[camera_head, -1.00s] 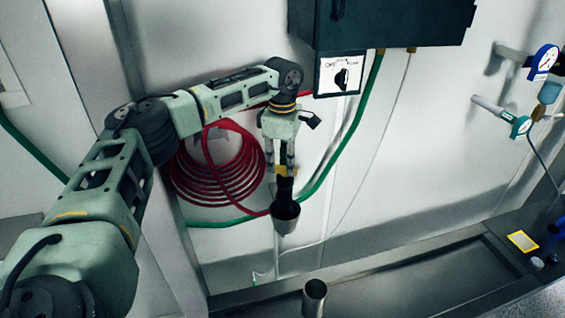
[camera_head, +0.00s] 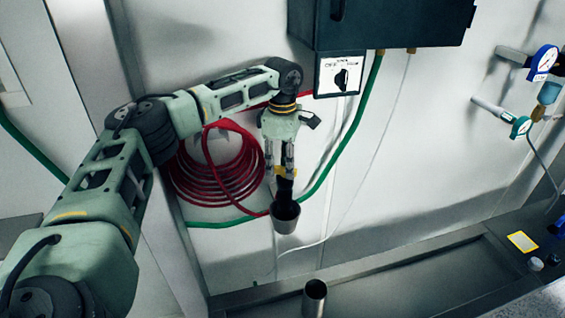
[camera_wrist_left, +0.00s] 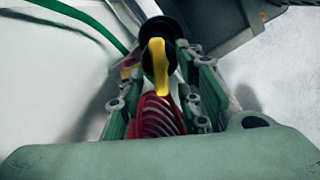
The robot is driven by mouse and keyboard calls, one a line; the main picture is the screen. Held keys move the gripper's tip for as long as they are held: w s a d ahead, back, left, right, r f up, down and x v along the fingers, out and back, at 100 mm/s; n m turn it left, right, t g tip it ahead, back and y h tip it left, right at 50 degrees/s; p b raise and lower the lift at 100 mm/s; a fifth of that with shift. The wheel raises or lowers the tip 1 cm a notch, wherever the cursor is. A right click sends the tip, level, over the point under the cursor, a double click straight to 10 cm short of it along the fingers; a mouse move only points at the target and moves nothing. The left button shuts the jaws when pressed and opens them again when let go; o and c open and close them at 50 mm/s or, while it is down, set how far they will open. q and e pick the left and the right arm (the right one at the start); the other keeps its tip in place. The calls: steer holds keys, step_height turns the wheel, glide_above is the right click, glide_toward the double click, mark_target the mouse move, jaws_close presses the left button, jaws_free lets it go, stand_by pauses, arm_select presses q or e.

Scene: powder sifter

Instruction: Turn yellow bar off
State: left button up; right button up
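The yellow bar (camera_wrist_left: 158,66) is a short handle on a round black fitting (camera_wrist_left: 175,38). In the left wrist view it stands upright between the fingers of my left gripper (camera_wrist_left: 159,72), with a gap on each side. In the head view the yellow bar (camera_head: 291,172) shows only in part at the fingertips, above a black pipe with a grey open-ended outlet (camera_head: 286,222). My left gripper (camera_head: 280,168) points down at it with its fingers open around the bar. My right gripper is not in view.
A dark control box (camera_head: 395,25) with a white switch panel (camera_head: 341,74) hangs at upper right of the gripper. Coiled red hose (camera_head: 205,180) and a green hose (camera_head: 345,140) run behind. A metal tube (camera_head: 314,298) stands below. Gauges (camera_head: 543,62) are at far right.

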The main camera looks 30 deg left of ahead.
arm_select(q)
steer(key=shift+r, duration=0.15)
step_height(320, 180, up, 12)
stand_by(0.4)
steer(key=b, duration=0.2)
glide_above(285, 167)
step_height(285, 167, down, 5)
steer(key=shift+s+f, duration=0.1)
steer(key=shift+f, duration=0.05)
steer(key=shift+f+p, duration=0.2)
steer(key=shift+p, duration=0.15)
step_height(285, 167, down, 6)
steer(key=p, duration=0.2)
steer(key=shift+r+p, duration=0.15)
steer(key=shift+p, duration=0.2)
steer(key=shift+f, duration=0.75)
